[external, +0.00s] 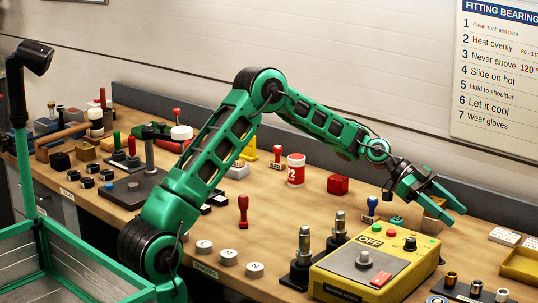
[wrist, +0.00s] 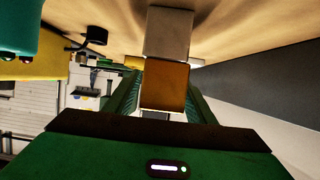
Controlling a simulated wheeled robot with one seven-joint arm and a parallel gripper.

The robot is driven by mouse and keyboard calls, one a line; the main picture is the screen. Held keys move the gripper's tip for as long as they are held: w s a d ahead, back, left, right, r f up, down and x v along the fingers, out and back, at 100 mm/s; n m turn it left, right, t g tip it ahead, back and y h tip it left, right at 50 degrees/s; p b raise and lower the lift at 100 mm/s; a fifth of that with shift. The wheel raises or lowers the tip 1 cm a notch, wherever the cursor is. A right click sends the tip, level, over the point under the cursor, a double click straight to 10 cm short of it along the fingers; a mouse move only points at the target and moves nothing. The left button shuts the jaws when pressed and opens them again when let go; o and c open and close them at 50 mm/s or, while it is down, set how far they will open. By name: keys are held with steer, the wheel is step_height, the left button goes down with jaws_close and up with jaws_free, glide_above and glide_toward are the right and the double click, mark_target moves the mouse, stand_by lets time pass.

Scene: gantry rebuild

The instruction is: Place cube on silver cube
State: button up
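In the wrist view a gold-orange cube (wrist: 164,86) sits between the two green fingers of my gripper (wrist: 164,78), with a finger close against each side. A silver-grey cube (wrist: 168,32) lies just beyond it, its near edge meeting the gold cube's edge in the picture. I cannot tell whether the two cubes touch. In the external view my gripper (external: 452,212) reaches down over the right part of the bench, behind the yellow control box.
The yellow control box (external: 376,262) stands in front of my gripper. The back wall's grey ledge (external: 505,207) runs close behind.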

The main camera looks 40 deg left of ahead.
steer(key=v, duration=1.2)
stand_by(0.5)
